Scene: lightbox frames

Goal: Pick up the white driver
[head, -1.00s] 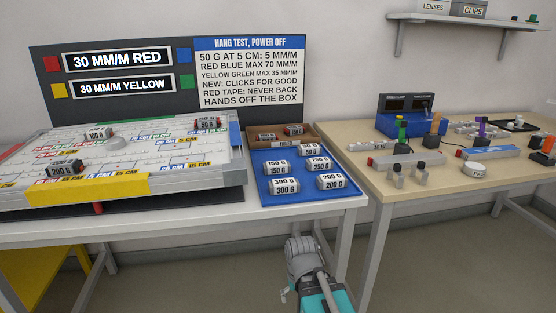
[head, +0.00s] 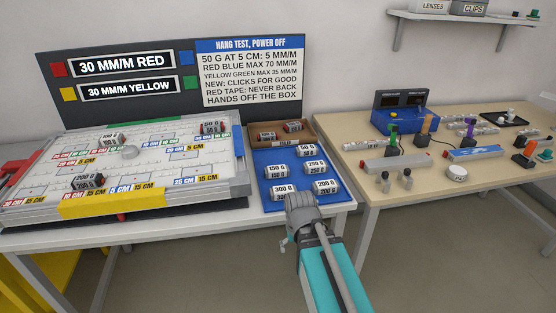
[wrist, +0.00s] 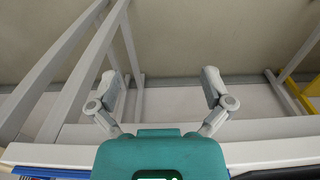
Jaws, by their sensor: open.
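I cannot tell for certain which thing is the white driver. On the wooden table at right, a small white upright piece (head: 510,113) stands on a black tray (head: 492,119) near the back; it is too small to make out. A pale bar with a red end (head: 395,163) and a round white piece (head: 457,173) lie nearer the front. My gripper (head: 302,200) is at the front edge of the left table, left of the wooden table and well away from these pieces. In the wrist view my gripper (wrist: 160,85) is open and empty, its fingers wide apart over floor and table legs.
A blue mat (head: 262,190) with several labelled weights lies just beyond my gripper. A large white board (head: 150,172) is on the left. Upright green, orange and purple pieces stand on the wooden table (head: 365,190) near a blue box (head: 402,122).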

